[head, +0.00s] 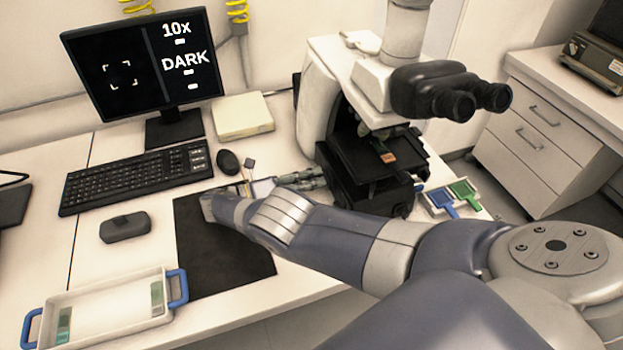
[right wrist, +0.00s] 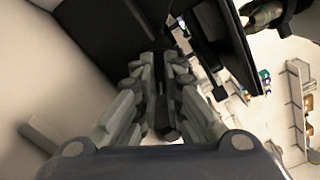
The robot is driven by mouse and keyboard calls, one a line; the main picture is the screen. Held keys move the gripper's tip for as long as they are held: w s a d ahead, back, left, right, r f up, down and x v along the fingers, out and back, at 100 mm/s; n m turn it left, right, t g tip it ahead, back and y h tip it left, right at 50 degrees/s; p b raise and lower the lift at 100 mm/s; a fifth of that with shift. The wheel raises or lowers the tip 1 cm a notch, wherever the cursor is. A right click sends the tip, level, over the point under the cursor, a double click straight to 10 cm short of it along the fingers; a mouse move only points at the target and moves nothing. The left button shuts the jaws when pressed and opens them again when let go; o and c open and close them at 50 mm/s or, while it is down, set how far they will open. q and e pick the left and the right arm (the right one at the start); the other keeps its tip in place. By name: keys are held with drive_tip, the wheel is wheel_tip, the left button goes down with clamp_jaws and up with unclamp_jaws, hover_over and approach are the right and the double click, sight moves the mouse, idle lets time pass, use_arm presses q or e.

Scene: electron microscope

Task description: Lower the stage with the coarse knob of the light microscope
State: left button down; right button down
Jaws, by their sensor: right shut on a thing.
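The light microscope (head: 318,95) has a white body, black eyepieces (head: 450,90) and a black stage (head: 352,150) with an orange-labelled slide (head: 388,157) below the objectives. My right gripper (head: 322,178) reaches the left side of its black base. In the right wrist view, the fingers (right wrist: 165,75) close around a dark part, which I take for the coarse knob (right wrist: 165,118). The knob is hidden in the head view behind the fingers. The monitor (head: 140,65) reads "10x" and "DARK". My left gripper is not in view.
A keyboard (head: 135,178), mouse (head: 228,161) and black mat (head: 225,265) lie left of the microscope. A white tray with blue handles (head: 105,310) is at the front left. Blue and green slide holders (head: 450,197) lie right of the base.

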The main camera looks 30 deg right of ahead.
drive_tip(key=shift+n, duration=0.6)
drive_tip(key=c, duration=1.7)
unclamp_jaws()
drive_tip(key=shift+d, duration=0.1)
drive_tip(key=shift+m, duration=0.3)
